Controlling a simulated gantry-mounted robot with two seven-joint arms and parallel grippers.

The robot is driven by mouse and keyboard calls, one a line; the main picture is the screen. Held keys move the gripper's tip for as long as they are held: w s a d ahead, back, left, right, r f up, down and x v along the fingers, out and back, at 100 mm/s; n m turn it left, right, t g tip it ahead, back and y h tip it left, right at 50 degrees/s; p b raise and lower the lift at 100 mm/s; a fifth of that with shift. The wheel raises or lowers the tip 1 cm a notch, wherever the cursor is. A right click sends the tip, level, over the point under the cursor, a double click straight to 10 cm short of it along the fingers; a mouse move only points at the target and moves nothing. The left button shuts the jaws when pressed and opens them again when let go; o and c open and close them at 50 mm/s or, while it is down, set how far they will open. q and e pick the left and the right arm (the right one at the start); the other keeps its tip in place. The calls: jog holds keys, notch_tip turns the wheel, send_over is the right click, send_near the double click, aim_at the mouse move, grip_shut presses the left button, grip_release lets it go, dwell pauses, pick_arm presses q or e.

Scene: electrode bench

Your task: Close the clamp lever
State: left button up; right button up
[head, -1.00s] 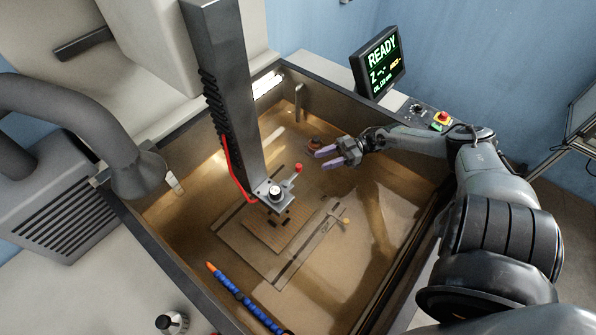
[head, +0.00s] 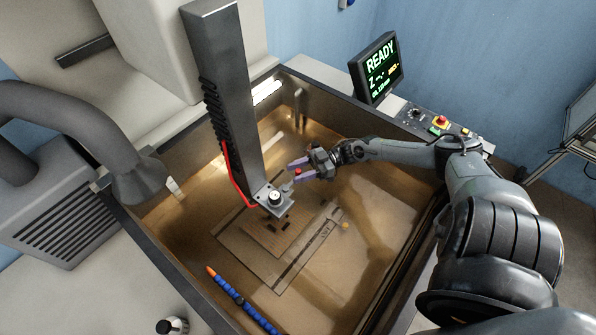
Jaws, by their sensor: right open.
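The clamp lever's red knob (head: 298,171) shows at the right side of the electrode head, low on the dark vertical column. The metal clamp block (head: 274,197) with its round top is just left of and below it. My right gripper (head: 297,170), with purple fingers, is open. In the picture the knob lies between its two fingertips; I cannot tell whether either finger touches it. The lever's arm is mostly too small or hidden to make out. My left gripper is not in view.
The column (head: 228,100) with a red cable stands left of my gripper. Below is a brown workpiece (head: 262,242) on a plate in the tank. A blue segmented hose (head: 240,300) lies at the front. The screen (head: 377,68) reads READY.

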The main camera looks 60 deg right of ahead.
jog(key=shift+w+a, duration=0.1)
grip_shut()
dwell(0.3)
